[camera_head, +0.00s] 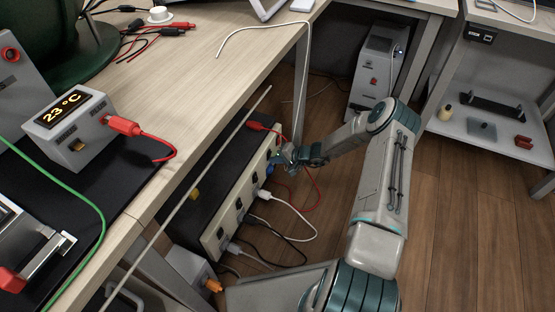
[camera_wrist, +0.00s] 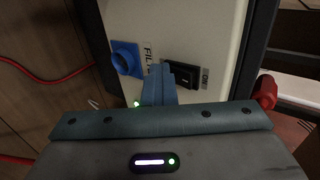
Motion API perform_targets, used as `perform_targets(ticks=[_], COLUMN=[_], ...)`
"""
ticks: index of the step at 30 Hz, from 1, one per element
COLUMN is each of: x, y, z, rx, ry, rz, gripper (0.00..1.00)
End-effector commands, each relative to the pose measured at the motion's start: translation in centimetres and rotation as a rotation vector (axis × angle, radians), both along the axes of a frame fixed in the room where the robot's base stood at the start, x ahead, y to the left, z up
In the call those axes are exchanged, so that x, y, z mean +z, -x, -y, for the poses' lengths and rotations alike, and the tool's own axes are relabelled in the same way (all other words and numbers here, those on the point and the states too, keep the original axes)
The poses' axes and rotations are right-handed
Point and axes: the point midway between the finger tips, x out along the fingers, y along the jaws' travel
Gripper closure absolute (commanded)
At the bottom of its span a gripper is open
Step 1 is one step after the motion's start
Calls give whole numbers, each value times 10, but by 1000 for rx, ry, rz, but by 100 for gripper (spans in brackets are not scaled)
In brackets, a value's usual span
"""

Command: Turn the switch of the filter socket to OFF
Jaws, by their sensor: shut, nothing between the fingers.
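The filter socket (camera_wrist: 126,58) is a blue round socket on a cream panel, beside a partly hidden "FILT" label. Its switch (camera_wrist: 183,75) is a black rocker next to an "ON" label in the wrist view. My gripper (camera_wrist: 160,84) is shut and empty, with its fingertips at the left side of the switch, covering part of it. I cannot tell whether they touch it. A small green light (camera_wrist: 137,103) glows beside the fingers. In the head view my gripper (camera_head: 284,155) is at the far end of the socket panel (camera_head: 228,205); the switch is too small to make out there.
The wooden table (camera_head: 185,70) overhangs the socket box. White plugs (camera_head: 258,192) and loose cables hang from the panel's nearer half. A red plug (camera_head: 257,126) sits at its far end; a red connector (camera_wrist: 265,92) shows in the wrist view. Open floor (camera_head: 460,220) lies right of my arm.

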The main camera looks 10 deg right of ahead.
Motion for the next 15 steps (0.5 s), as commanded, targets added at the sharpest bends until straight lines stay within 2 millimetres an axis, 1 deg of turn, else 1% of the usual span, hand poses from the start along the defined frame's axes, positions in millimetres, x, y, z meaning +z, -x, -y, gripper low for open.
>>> perform_targets(ticks=[1,4,8,11,14,15], x=[13,17,16,11,1,-4], y=[-4,-4,-3,1,8,12], z=[-11,-10,-6,4,21,30], rx=[13,13,11,8,0,-4], ry=[-22,-23,-21,-17,-9,-4], rz=[15,16,16,13,5,1], gripper=[100,100,100,100,100,100])
